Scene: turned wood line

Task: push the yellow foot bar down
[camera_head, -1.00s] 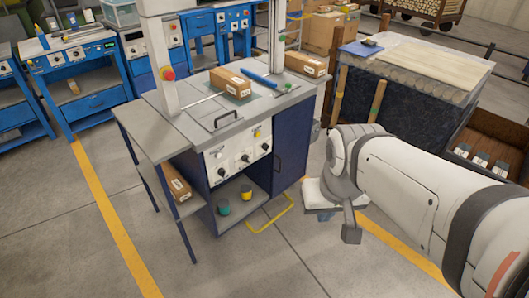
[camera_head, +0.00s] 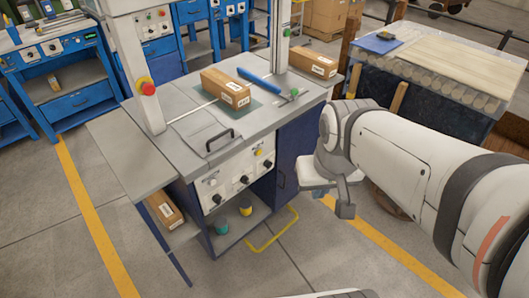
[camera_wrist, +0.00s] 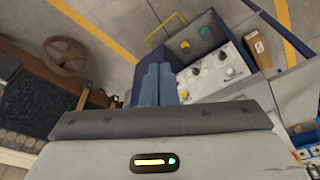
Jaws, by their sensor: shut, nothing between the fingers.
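The yellow foot bar (camera_head: 278,234) is a thin U-shaped loop low at the foot of the grey and blue workstation (camera_head: 223,182), just above the floor. It also shows in the wrist view (camera_wrist: 160,27), beyond my fingertips near the top. My gripper (camera_head: 345,211) is shut and empty, to the right of the bar in the head view and apart from it. In the wrist view my gripper's two fingers (camera_wrist: 158,84) lie side by side and point toward the workstation's lower part.
A teal cup (camera_head: 220,225) and a yellow cup (camera_head: 246,209) stand on the low shelf behind the bar. A carton (camera_head: 226,86) lies on the worktop. A dark bin (camera_head: 420,95) stands to the right. The floor before the bar is clear.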

